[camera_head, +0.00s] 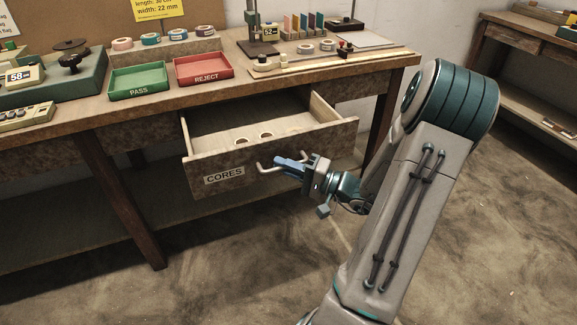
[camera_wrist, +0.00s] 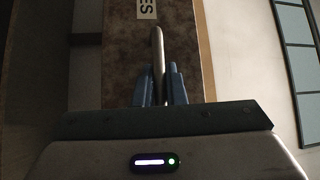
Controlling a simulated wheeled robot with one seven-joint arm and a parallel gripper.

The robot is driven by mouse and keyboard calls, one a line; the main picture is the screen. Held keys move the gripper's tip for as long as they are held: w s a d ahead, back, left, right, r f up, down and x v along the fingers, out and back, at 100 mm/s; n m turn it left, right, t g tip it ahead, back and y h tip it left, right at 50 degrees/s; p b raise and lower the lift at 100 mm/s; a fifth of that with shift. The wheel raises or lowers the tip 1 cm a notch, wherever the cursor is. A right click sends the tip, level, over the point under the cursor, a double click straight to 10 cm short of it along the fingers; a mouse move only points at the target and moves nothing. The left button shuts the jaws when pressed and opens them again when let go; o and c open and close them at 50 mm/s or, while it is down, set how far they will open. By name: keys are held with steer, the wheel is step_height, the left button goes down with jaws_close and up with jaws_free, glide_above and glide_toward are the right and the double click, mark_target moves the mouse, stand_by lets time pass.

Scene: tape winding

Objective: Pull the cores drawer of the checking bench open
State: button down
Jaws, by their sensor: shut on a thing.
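Part of the handle is hidden behind the fingers. Inside the drawer lie two small ring-shaped cores (camera_head: 266,135).
On the bench top (camera_head: 225,95) stand a green PASS tray (camera_head: 138,80), a red REJECT tray (camera_head: 203,68) and several tape rolls. A bench leg (camera_head: 122,205) is left of the drawer. The floor (camera_head: 230,260) in front is clear. Another bench (camera_head: 520,65) stands at the right.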

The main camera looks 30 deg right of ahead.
steer(key=shift+s, duration=0.25)
steer(key=c, duration=1.5)
jaws_free()
steer(key=p+v, duration=0.1)
steer(key=v, duration=1.3)
steer(key=shift+p, duration=0.35)
steer(key=shift+r, duration=0.1)
